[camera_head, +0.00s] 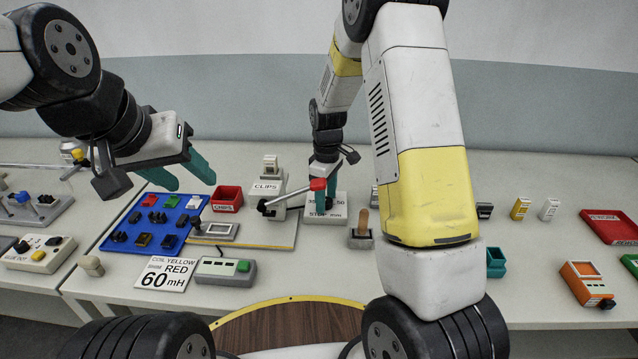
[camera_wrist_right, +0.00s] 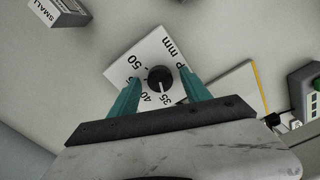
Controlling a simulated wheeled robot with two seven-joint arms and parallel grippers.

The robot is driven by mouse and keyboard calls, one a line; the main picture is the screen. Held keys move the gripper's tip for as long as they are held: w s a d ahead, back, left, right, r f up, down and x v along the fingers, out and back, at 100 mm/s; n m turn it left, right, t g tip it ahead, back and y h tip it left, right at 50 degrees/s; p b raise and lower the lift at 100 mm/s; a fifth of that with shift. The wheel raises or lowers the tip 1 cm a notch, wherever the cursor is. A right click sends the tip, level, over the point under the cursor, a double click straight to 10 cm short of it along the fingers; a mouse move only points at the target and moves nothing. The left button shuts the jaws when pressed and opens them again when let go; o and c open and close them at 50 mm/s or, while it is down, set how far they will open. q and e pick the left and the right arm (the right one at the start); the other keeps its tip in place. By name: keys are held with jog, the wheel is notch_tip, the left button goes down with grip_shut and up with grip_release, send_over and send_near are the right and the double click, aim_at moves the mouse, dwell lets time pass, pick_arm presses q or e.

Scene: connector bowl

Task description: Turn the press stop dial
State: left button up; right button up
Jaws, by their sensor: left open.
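The stop dial is a black round knob (camera_wrist_right: 160,79) on a white square plate (camera_wrist_right: 138,58) marked with numbers such as 35, 40 and 50, and "mm". Its pale pointer line points toward the 35 side. My left gripper (camera_head: 187,178) is open and empty above the blue tray.
The press (camera_head: 270,200) with its red-tipped lever (camera_head: 318,185) stands just left of the dial. A wooden-handled tool (camera_head: 362,229) stands to the right.

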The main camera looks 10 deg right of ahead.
grip_shut()
jog(key=shift+m, duration=0.3)
jog(key=m, duration=0.3)
jog(key=shift+m, duration=0.4)
jog(key=m, duration=0.4)
jog(key=shift+m, duration=0.3)
jog(key=m, duration=0.4)
jog(key=shift+r, duration=0.1)
jog(key=m, duration=0.4)
jog(key=shift+m, duration=0.3)
